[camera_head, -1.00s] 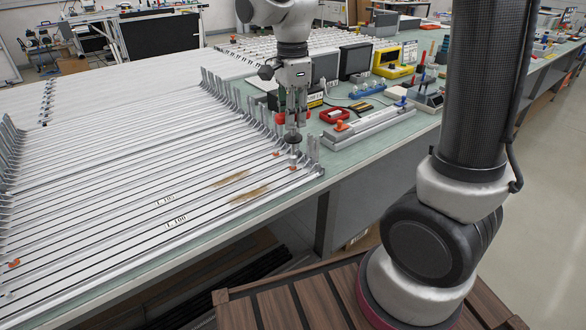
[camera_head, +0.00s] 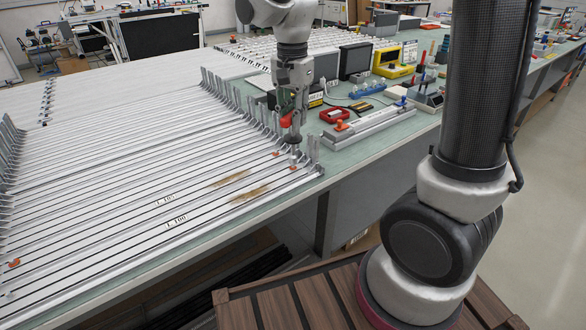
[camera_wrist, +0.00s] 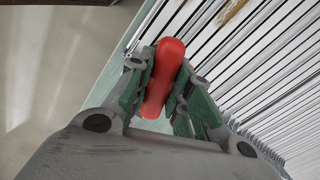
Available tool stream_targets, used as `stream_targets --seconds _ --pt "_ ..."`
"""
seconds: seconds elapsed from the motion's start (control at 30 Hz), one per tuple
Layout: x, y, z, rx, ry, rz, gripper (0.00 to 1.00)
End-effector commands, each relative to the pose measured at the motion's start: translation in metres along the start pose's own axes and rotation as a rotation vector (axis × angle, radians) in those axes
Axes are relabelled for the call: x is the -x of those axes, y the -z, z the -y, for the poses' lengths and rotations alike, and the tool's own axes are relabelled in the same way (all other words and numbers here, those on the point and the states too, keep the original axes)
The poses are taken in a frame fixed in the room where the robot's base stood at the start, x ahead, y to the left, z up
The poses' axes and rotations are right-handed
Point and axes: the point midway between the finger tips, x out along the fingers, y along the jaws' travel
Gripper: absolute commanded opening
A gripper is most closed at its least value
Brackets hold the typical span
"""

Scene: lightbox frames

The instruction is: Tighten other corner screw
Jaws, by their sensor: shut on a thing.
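My gripper (camera_head: 290,108) points down over the near right corner of the stacked lightbox frames (camera_head: 130,195). It is shut on a red-handled tool (camera_head: 287,120), probably a screwdriver. In the wrist view the red handle (camera_wrist: 163,78) stands between the greenish finger pads, slightly tilted. The tool's tip is hidden in the wrist view and too small to tell in the head view. Small orange-red marks (camera_head: 292,168) lie on the frame bars close to the corner, right below the gripper. The corner screw itself cannot be made out.
To the right on the green bench (camera_head: 370,148) are a grey bar-shaped fixture (camera_head: 368,126), a red device (camera_head: 335,115) and a yellow meter (camera_head: 395,60). The floor at right is clear.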

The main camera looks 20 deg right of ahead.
Motion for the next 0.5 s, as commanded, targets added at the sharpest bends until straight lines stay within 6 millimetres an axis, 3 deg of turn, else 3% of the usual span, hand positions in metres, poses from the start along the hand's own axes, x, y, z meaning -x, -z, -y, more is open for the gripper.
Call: stream_targets --seconds 0.5 --pt "-0.0103 0.0 0.0002 -0.001 0.0 0.0 0.0"
